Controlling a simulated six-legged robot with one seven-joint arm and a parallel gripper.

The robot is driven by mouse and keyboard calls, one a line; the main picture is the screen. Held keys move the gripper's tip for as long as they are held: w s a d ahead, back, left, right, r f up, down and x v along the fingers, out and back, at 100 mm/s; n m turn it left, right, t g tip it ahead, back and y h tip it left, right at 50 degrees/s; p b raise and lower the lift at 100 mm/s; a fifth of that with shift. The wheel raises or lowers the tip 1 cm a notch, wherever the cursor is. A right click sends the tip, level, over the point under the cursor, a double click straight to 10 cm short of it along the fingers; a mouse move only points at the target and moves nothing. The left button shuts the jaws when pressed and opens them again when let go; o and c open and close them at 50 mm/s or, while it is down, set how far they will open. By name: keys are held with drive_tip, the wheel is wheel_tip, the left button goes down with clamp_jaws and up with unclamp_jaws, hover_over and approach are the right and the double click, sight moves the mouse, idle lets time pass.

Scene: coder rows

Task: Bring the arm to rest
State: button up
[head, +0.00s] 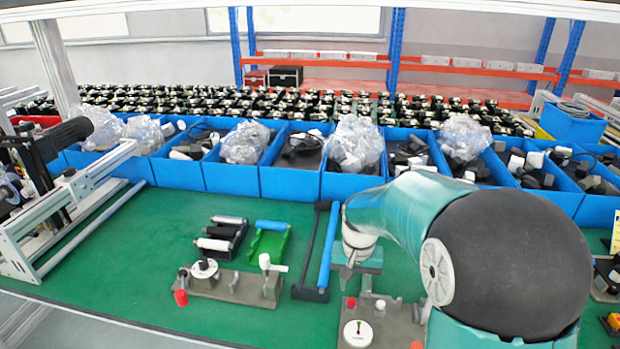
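My teal and black arm fills the right of the head view and bends down toward the green bench (140,260). My gripper (352,268) is at its lower end, low over the bench. It is small and partly covered by the arm, so I cannot tell its finger gap. A frame with a blue roller (328,245) stands just left of it. A grey fixture with a white disc (358,333) is below it, partly hidden by my arm.
Blue bins (232,180) with parts and clear bags line the bench's back. A grey fixture (235,285), a green holder (268,241) and a black roller holder (222,237) stand left of my gripper. A metal frame machine (60,215) is far left. The front left bench is clear.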

drive_tip(key=s+r+n+t, duration=0.1)
drive_tip(key=s+r+t, duration=0.1)
drive_tip(key=s+r, duration=0.5)
drive_tip(key=s+r+n+t, duration=0.2)
drive_tip(key=s+r, duration=0.6)
drive_tip(key=s, duration=0.6)
drive_tip(key=shift+s+r+t, duration=0.15)
drive_tip(key=shift+t, duration=0.65)
idle(1.2)
